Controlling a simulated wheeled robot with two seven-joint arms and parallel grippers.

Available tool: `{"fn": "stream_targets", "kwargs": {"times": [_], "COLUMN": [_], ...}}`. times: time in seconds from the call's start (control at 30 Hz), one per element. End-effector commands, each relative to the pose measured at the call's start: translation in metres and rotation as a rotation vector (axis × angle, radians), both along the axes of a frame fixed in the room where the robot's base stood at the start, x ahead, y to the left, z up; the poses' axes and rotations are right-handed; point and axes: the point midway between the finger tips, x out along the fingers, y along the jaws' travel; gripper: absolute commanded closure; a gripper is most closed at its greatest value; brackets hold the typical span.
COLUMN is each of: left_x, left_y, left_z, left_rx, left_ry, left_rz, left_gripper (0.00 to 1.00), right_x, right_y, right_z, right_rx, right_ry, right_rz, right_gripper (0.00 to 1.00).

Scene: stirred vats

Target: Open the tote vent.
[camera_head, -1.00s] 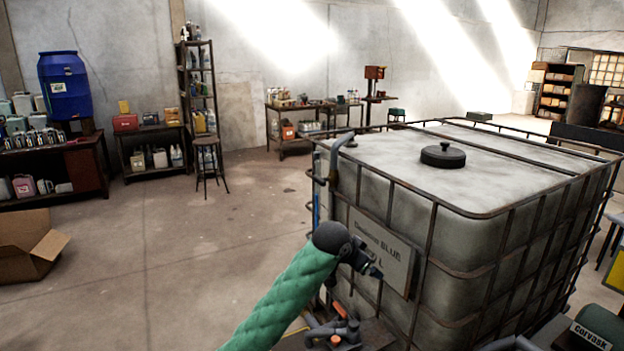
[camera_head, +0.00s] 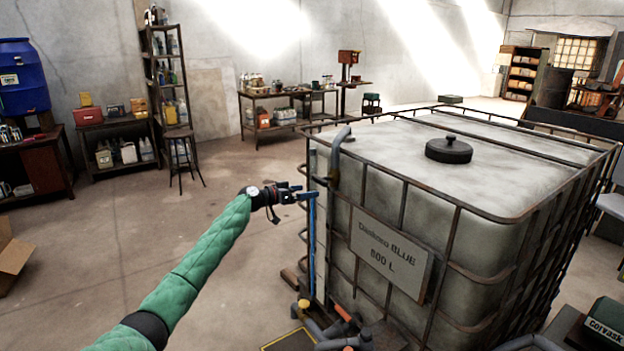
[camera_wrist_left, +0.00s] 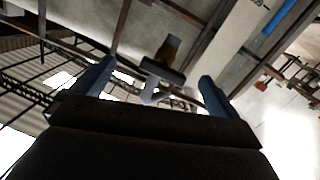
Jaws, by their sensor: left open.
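The tote (camera_head: 400,200) is a large whitish tank in a rusty cage, with a label plate (camera_head: 390,250) on its near side. A round black lid with a knob (camera_head: 449,150) sits shut on its top. A grey bent pipe (camera_head: 336,160) rises at its left corner; I cannot tell which part is the vent. My left gripper (camera_head: 303,192) is open beside that corner, close to the pipe and a blue upright strip (camera_head: 312,240). In the left wrist view, a grey T-shaped piece with a brown end (camera_wrist_left: 163,68) shows between the apart fingers (camera_wrist_left: 155,92). My right gripper is not in view.
Orange-handled valves and pipes (camera_head: 345,328) lie low at the tote's near corner. A stool (camera_head: 182,155), shelves (camera_head: 167,80) and a bench (camera_head: 285,105) stand farther back. The floor (camera_head: 235,270) left of the tote is largely clear. A green container (camera_head: 606,322) is at lower right.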

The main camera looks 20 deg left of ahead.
Motion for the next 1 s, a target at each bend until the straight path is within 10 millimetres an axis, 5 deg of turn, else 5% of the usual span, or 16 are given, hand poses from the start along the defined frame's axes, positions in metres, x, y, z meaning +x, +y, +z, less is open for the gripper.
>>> {"fn": "stream_targets", "kwargs": {"times": [0.13,0.53,1.0], "left_x": [0.007,0.017,0.059], "left_y": [0.006,0.006,-0.028], "left_z": [0.016,0.021,0.022], "left_rx": [0.008,0.108,0.107], "left_ry": [-0.115,-0.219,-0.216], "left_rz": [0.048,0.073,0.074], "left_gripper": [0.02,0.02,0.02], "right_x": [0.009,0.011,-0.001], "right_y": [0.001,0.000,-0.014], "right_z": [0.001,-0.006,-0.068], "right_rx": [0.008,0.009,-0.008], "right_ry": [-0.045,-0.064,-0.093], "right_rz": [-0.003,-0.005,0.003], "right_gripper": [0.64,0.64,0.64]}}
